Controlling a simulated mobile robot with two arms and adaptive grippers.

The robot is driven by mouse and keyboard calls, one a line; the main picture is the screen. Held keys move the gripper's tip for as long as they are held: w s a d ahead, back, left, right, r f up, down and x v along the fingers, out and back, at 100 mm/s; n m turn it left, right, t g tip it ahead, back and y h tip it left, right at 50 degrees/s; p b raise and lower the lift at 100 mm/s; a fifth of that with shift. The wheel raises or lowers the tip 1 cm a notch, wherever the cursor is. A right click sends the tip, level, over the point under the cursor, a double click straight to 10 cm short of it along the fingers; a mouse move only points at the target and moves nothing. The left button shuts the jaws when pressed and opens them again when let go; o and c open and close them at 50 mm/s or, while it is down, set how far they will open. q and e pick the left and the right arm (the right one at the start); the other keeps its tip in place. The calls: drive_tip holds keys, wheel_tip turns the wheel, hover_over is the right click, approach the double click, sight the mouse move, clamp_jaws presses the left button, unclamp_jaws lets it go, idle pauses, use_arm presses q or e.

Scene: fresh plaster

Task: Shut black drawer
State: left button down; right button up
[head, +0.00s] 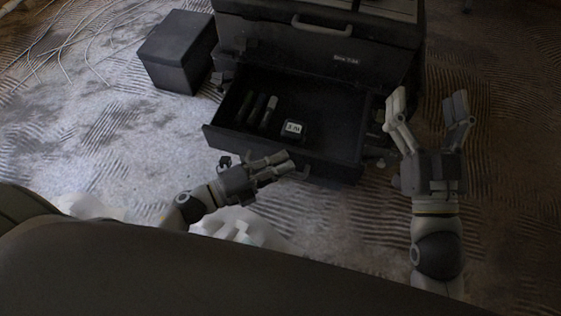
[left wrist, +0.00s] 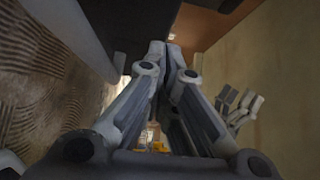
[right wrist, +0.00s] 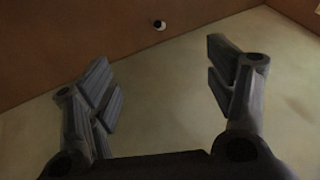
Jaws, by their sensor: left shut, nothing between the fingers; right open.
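The black drawer (head: 330,160) stands pulled out of the black cabinet (head: 370,62) in the head view. Several slim items and a small labelled box (head: 292,128) lie in it. My left gripper (head: 288,162) is shut and empty, in front of the drawer's front panel near its handle (head: 302,173); I cannot tell whether it touches. Its closed fingers also show in the left wrist view (left wrist: 172,55). My right gripper (head: 428,105) is open and empty, to the right of the drawer. Its spread fingers show in the right wrist view (right wrist: 165,80).
A dark box (head: 177,52) stands on the floor left of the cabinet. Pale cables (head: 70,40) lie at the upper left. White lumpy objects (head: 240,226) lie below my left gripper. The floor at the right is mostly clear.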

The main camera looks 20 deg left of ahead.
use_arm(q)
drive_tip(key=w, duration=0.6)
drive_tip(key=shift+w+r+p, duration=0.1)
drive_tip(key=shift+p, duration=0.2)
drive_tip(key=w, duration=0.4)
drive_tip(key=shift+d, duration=0.15)
drive_tip(key=w+b, duration=0.1)
drive_tip(key=w, duration=0.6)
drive_tip(key=shift+w+d, duration=0.1)
drive_tip(key=shift+w, duration=0.2)
drive_tip(key=shift+w+b, duration=0.35)
drive_tip(key=shift+w, duration=0.5)
use_arm(e)
drive_tip(key=shift+s+r+t+y, duration=0.2)
drive_tip(key=shift+s+r+t, duration=0.1)
drive_tip(key=shift+r+t, duration=0.25)
drive_tip(key=shift+s+r+t+y, duration=0.2)
drive_tip(key=shift+s+r+t, duration=0.15)
drive_tip(key=shift+r, duration=0.4)
drive_tip(key=shift+s+r+t+y, duration=0.2)
drive_tip(key=shift+s+r+t, duration=0.15)
drive_tip(key=shift+r, duration=0.3)
